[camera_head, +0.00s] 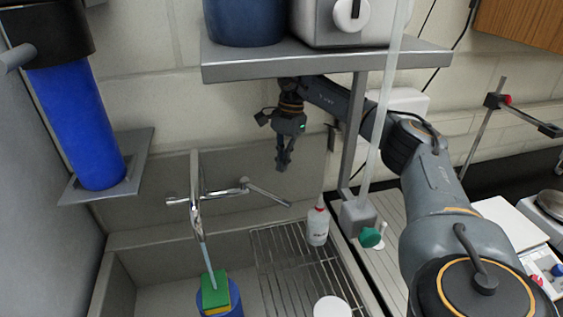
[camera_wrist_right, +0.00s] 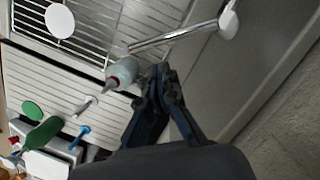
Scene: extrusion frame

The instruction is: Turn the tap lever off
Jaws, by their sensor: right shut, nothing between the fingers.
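The chrome tap (camera_head: 196,205) stands at the back wall of the sink, with a pale blue stream of water (camera_head: 206,257) below its spout. Its long lever (camera_head: 268,192) points out to the right and slightly down; it also shows in the right wrist view (camera_wrist_right: 175,36). My right gripper (camera_head: 282,166) is shut and empty, pointing down above the lever and apart from it in the head view. In the right wrist view its fingertips (camera_wrist_right: 160,70) are close together, below the lever in the picture. My left gripper is not in view.
A white bottle with a red tip (camera_head: 318,224) stands right of the lever on the wire rack (camera_head: 285,262). A shelf (camera_head: 320,62) overhangs my right arm, with a post on the right. A green and yellow sponge (camera_head: 214,290) sits on something blue under the stream.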

